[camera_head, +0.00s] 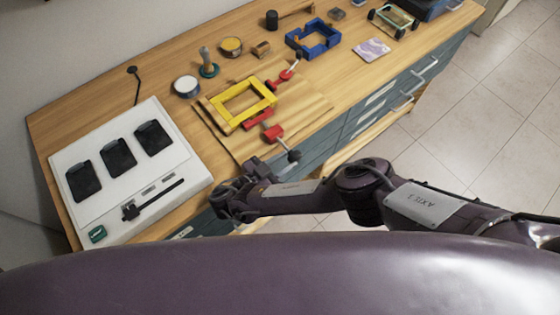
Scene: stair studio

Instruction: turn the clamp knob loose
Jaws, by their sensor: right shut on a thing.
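The yellow frame (240,100) lies on a wooden board on the bench. A red clamp (273,132) sits at the board's front edge, beside the frame, with its dark clamp knob (293,155) out past the bench edge. My right gripper (280,166) is at this knob, low in front of the bench, and is shut on it. The fingertips are small and dark here, so the exact hold is hard to make out. A second red clamp (280,80) is at the frame's far right corner. My left gripper is out of view.
A white panel (90,222) with several black pads lies at the bench's left. Drawer handles (410,85) stick out from the bench front. The floor at right is clear.

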